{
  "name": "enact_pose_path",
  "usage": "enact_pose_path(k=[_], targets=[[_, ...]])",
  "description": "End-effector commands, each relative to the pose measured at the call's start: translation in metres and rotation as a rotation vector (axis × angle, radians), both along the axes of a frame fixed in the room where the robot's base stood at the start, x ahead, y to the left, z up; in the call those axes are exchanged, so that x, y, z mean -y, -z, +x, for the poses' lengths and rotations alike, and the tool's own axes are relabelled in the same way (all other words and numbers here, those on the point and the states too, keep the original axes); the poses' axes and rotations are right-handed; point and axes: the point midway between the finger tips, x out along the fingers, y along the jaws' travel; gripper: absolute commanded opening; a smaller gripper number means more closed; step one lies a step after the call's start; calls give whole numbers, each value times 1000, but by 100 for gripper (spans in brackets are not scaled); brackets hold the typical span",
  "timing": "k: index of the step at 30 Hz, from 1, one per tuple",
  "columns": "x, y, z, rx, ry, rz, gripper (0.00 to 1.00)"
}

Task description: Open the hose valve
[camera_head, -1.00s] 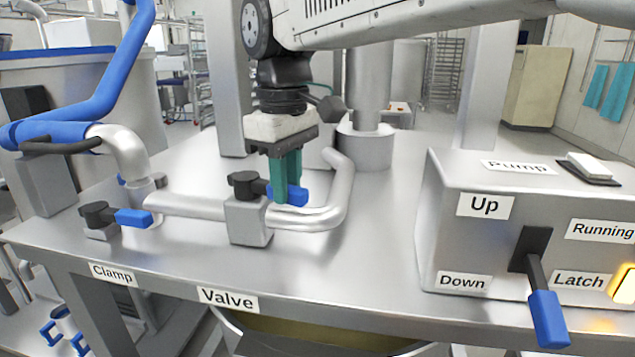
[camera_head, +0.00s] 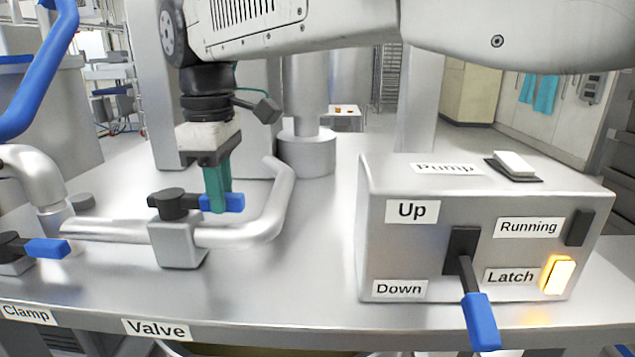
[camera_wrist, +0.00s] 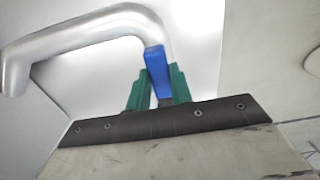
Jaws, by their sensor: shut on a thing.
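The hose valve (camera_head: 178,240) is a grey metal block on a steel pipe, above the "Valve" label (camera_head: 157,329). Its lever has a black hub and a blue handle (camera_head: 232,202) that points right, along the pipe. My gripper (camera_head: 217,200) comes down from above with its green fingers on either side of the handle, shut on it. In the wrist view the blue handle (camera_wrist: 156,70) stands between the two green fingers (camera_wrist: 158,90). The part of the handle near the hub is partly hidden by the fingers.
The clamp (camera_head: 45,248) with a blue handle is at the left, near a metal elbow pipe. A pump box (camera_head: 400,235) with a blue-tipped lever (camera_head: 481,320) pointing down and a lit Latch button (camera_head: 558,275) stands right. A bent pipe (camera_head: 278,200) runs close beside my gripper.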

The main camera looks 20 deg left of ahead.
Motion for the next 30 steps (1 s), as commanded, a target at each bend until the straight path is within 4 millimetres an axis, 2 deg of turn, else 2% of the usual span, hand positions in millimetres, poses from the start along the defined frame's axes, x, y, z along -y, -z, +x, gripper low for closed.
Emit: enact_pose_path(k=[3, 4, 6, 14, 17, 27, 30], targets=[[0, -2, 2, 5, 0, 6, 0], [0, -2, 2, 5, 0, 6, 27], [0, -2, 2, 5, 1, 5, 44], [0, -1, 1, 2, 2, 3, 44], [0, -7, 1, 3, 2, 4, 44], [0, -61, 2, 4, 2, 6, 44], [0, -72, 2, 4, 2, 4, 44]])
